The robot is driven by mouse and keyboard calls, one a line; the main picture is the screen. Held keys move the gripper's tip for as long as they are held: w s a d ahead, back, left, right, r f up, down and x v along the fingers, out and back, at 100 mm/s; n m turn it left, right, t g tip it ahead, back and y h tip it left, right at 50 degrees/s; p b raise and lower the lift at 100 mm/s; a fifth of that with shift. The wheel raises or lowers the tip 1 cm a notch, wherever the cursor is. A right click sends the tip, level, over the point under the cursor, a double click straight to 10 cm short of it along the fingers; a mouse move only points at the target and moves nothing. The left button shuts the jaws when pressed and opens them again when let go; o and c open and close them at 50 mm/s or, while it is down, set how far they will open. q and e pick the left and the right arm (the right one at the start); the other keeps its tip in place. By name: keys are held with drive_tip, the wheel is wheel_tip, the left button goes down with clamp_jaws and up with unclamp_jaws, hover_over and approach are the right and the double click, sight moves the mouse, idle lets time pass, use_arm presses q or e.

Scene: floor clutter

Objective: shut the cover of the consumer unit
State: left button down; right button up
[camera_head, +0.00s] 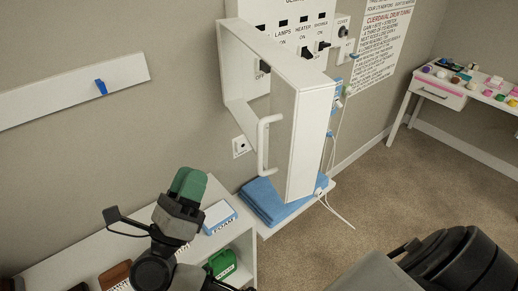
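The consumer unit (292,22) is on the wall, with labelled black switches exposed (LAMPS, HEATER, SHOWER). Its white cover (312,140) stands open, swung out from the wall toward me. A white bar handle (265,146) is on the cover's left side. My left gripper is not in view.
A white shelf unit (65,258) below holds a FOAM box (219,217) and a green case (222,262). A folded blue towel (262,200) lies under the cover. A cable hangs at the right. A cluttered white table (440,90) stands far right; carpet between is clear.

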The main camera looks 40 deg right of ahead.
sight(259, 150)
drive_tip(key=s+d+r+m+g+y, duration=0.45)
drive_tip(key=s+m+g, duration=0.2)
drive_tip(key=m, duration=0.25)
drive_tip(key=shift+t, duration=0.25)
drive_tip(key=p+x, duration=0.1)
drive_tip(key=x, duration=0.1)
drive_tip(key=p+x, duration=0.1)
drive_tip(key=x, duration=0.2)
drive_tip(key=f+p+x, duration=0.1)
drive_tip(key=x, duration=0.2)
drive_tip(key=shift+w+d, duration=0.1)
drive_tip(key=shift+d, duration=0.1)
drive_tip(key=shift+w+d+p, duration=0.2)
drive_tip(key=shift+d+p, duration=0.15)
drive_tip(key=shift+d, duration=0.1)
clamp_jaws()
